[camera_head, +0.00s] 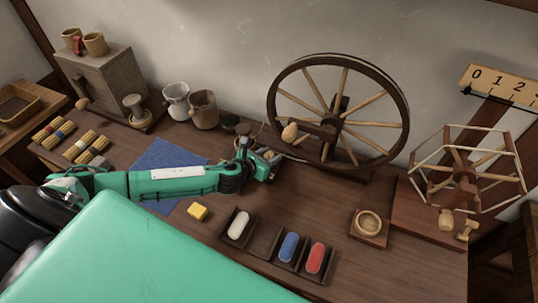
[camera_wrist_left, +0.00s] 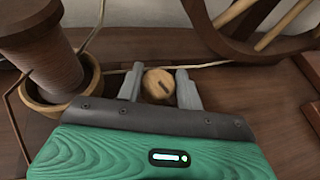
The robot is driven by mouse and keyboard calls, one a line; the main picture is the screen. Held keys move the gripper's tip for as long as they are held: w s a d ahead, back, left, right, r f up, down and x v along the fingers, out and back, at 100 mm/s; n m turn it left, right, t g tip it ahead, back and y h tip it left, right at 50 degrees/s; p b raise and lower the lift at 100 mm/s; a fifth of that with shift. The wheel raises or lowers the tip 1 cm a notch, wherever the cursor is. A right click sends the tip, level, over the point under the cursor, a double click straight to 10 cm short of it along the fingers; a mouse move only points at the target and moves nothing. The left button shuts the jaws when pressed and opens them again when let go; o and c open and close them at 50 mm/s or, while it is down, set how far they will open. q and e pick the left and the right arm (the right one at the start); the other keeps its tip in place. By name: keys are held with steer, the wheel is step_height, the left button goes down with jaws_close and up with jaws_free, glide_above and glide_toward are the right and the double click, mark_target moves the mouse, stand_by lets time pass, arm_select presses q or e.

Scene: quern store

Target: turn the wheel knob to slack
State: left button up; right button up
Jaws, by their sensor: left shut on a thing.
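The spinning wheel (camera_head: 338,113), dark-rimmed with pale spokes, stands at the back of the bench; part of its rim shows at the top right of the left wrist view (camera_wrist_left: 230,42). The wheel knob (camera_wrist_left: 159,86) is a round, pale wooden knob with a dark slot mark on its face. My left gripper (camera_wrist_left: 160,88) is shut on the knob, one grey fingertip at each side. In the head view my left gripper (camera_head: 268,157) is at the lower left of the wheel, and the knob is mostly hidden there. My right gripper is not in view.
A reel (camera_head: 467,175) stands right.

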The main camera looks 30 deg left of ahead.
arm_select(q)
steer(key=shift+a, duration=0.15)
steer(key=shift+w, duration=0.1)
steer(key=shift+a+r, duration=0.1)
steer(key=shift+c, duration=0.4)
stand_by(0.4)
steer(key=o, duration=1)
